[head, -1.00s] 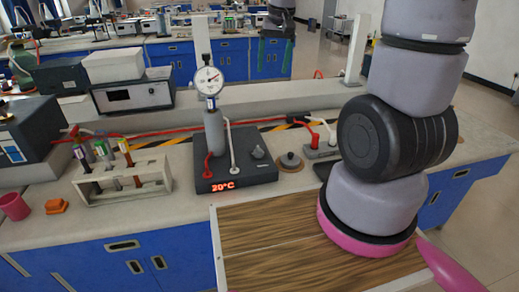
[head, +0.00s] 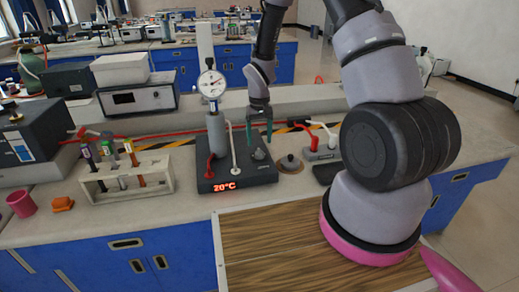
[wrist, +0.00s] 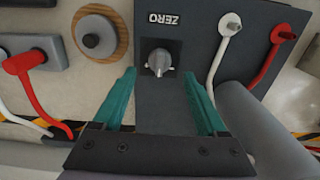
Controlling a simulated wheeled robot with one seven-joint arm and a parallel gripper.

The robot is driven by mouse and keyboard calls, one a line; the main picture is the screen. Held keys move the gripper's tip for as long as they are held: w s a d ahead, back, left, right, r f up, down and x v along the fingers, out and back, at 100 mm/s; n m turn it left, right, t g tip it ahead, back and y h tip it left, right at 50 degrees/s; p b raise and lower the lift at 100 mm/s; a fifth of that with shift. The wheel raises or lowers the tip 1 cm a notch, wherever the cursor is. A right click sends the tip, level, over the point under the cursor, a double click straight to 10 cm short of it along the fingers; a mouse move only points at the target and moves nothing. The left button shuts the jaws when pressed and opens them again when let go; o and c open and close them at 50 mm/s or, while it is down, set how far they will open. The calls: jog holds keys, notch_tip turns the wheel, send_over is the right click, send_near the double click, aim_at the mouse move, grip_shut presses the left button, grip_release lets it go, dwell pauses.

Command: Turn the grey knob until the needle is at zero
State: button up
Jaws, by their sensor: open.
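The grey knob (wrist: 159,61) sits on a dark box (wrist: 189,22) beside the upside-down word ZERO in the wrist view. In the head view the knob (head: 259,154) is on the right part of the box top. The round white dial (head: 212,84) stands above the box on a grey cylinder; its needle has a red part, but its exact reading is too small to tell. My gripper (wrist: 158,82) has green fingers, open, one on each side of the knob and apart from it. In the head view my gripper (head: 259,141) is just above the knob.
A wooden disc with a grey knob-like top (head: 289,164) stands right of the box. Red and white cables plug into the box and a grey socket block (head: 322,151). A test tube rack (head: 125,182) stands to the left.

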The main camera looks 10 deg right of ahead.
aim_at(260, 150)
jog(key=shift+f, duration=2.4)
grip_shut()
jog(key=shift+n, duration=3.4)
